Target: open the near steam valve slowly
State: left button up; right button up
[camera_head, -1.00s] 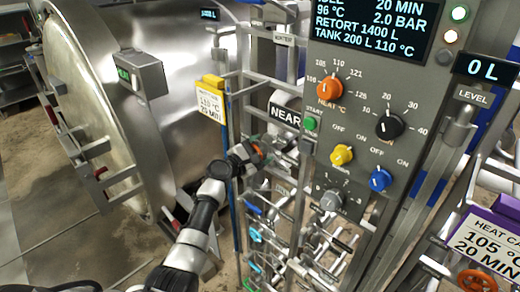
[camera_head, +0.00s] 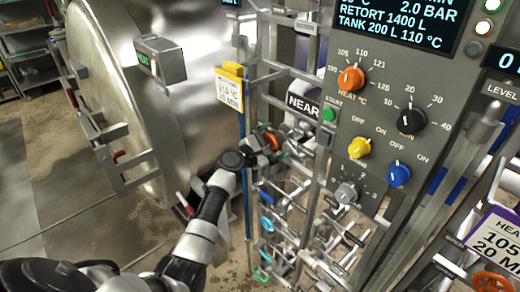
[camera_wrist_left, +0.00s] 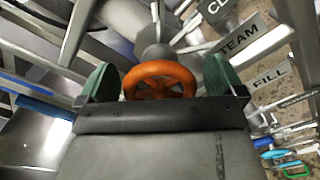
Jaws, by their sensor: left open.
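The near steam valve's orange handwheel (camera_wrist_left: 158,80) shows in the left wrist view, with a tag reading "TEAM" (camera_wrist_left: 240,36) beside it. In the head view the orange wheel (camera_head: 272,140) sits by the "NEAR" label (camera_head: 302,103). My left gripper (camera_head: 268,139) is at the wheel. In the left wrist view its green-padded fingers (camera_wrist_left: 160,82) stand on either side of the wheel, with a gap to each side, so it is open around the wheel. Part of the wheel is hidden by the gripper in the head view. My right gripper is not in view.
The control panel (camera_head: 385,120) with several knobs stands just right of the valve. Pipes and small coloured valve handles (camera_head: 267,224) crowd the space below. The big retort door (camera_head: 105,100) is at left. Another orange wheel (camera_head: 490,282) is at bottom right.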

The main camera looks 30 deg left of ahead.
pick_arm(q)
jog(key=b+v, duration=0.1)
jog(key=v, duration=0.8)
jog(key=shift+s+b, duration=0.15)
jog(key=shift+b, duration=0.2)
jog(key=s+d+f+m+g+y+b, duration=0.1)
jog(key=s+f+m+g, duration=0.25)
jog(key=f, duration=1.05)
jog(key=s+d+f+m+g+y+b, duration=0.25)
jog(key=s+f, duration=0.25)
jog(key=f, duration=0.8)
jog(key=s+d+f+m+g+y+b, duration=0.1)
jog(key=s+f+m+g, duration=0.3)
jog(key=f, duration=1)
jog(key=s+d+f+m+g+b, duration=0.1)
jog(key=s+f+m, duration=0.4)
jog(key=s, duration=0.8)
jog(key=s+d+f+m+g+b, duration=0.1)
jog(key=s+d+f+m+g, duration=0.2)
jog(key=s+f, duration=0.7)
jog(key=s+d+f+m+g+y+b, duration=0.1)
jog(key=s+f+m, duration=0.6)
jog(key=s, duration=0.8)
jog(key=shift+s+d+f+m+g, duration=0.3)
jog(key=shift+d+m+g, duration=0.25)
jog(key=shift+m+g, duration=0.05)
jog(key=shift+w, duration=0.1)
